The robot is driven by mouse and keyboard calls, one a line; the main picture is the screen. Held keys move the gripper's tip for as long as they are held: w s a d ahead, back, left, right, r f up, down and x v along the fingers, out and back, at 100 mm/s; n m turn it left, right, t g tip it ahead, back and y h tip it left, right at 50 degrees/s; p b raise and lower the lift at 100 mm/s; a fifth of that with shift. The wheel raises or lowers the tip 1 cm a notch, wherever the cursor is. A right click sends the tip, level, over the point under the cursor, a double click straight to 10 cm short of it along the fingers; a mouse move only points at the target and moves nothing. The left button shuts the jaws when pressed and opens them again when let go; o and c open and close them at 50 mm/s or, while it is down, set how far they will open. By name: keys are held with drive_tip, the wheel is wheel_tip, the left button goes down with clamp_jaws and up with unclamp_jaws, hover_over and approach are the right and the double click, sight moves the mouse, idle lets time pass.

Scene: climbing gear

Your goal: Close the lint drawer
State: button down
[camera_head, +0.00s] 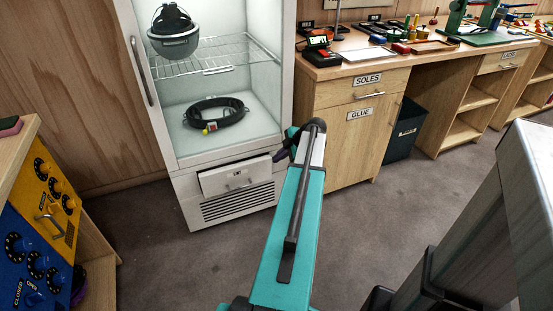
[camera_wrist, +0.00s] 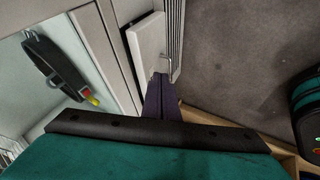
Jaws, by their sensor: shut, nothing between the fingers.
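The lint drawer (camera_head: 236,178) is a white panel with a small handle, low on the white drying cabinet (camera_head: 180,182). It stands out from the cabinet front, so it is partly open. In the wrist view the drawer front (camera_wrist: 146,42) shows at the top centre, with its metal handle at its lower right. My gripper (camera_head: 280,155) is shut and empty at the drawer's right end in the head view. Its dark purple fingers (camera_wrist: 161,92) lie close to the drawer's edge in the wrist view. I cannot tell whether they touch it.
A vent grille sits below the drawer. A wooden workbench (camera_head: 345,142) stands close on the right. Grey carpet (camera_head: 150,255) in front is clear.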

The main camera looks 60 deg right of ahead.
drive_tip(key=c, duration=2.5)
unclamp_jaws()
